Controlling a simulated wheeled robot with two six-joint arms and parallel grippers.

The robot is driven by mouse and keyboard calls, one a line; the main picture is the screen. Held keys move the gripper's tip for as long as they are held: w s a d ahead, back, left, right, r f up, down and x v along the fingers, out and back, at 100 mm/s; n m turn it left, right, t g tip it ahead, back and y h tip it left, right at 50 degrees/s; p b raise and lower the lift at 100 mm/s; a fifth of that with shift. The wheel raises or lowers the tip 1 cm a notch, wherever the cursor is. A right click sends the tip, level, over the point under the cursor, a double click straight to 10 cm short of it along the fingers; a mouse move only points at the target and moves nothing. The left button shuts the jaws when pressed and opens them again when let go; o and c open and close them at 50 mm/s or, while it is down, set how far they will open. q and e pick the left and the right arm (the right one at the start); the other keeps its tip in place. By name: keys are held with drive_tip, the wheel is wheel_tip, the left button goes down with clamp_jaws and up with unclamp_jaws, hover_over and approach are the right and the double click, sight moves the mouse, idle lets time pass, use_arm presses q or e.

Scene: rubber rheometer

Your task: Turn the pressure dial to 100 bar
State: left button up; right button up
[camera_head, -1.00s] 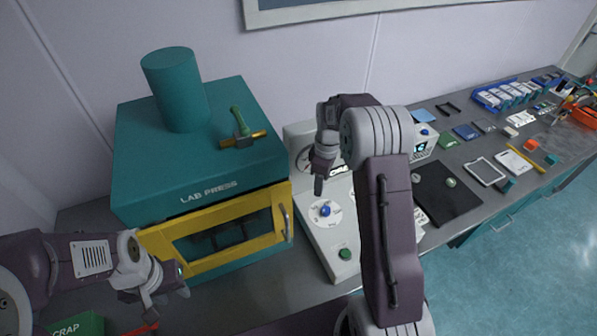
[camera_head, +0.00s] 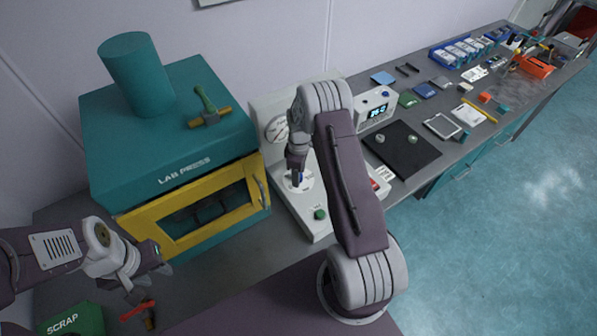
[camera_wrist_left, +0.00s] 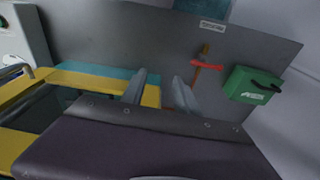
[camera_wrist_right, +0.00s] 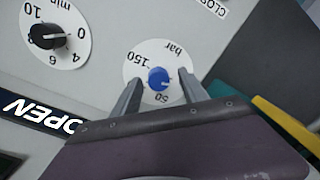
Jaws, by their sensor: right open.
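The pressure dial is a white disc (camera_wrist_right: 140,65) marked 150, 50 and bar, with a blue knob (camera_wrist_right: 159,77) at its centre. It sits on the light panel beside the lab press, and its white rim shows in the head view (camera_head: 307,184). My right gripper (camera_wrist_right: 160,90) is open, with one finger on each side of the knob; whether they touch it I cannot tell. A small pale mark is on the knob; its exact reading is unclear. My left gripper (camera_wrist_left: 158,88) is open and empty, in front of the press's yellow door.
A black minute knob (camera_wrist_right: 48,36) is near the dial. A green button (camera_head: 320,213) is at the panel's front. The teal lab press (camera_head: 165,140) stands left of the panel. A black mat (camera_head: 405,150) lies to the right. A green scrap box (camera_head: 75,322) is at lower left.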

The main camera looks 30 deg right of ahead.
drive_tip(key=shift+w+f, duration=0.1)
drive_tip(key=shift+w, duration=0.15)
drive_tip(key=c, duration=0.4)
clamp_jaws()
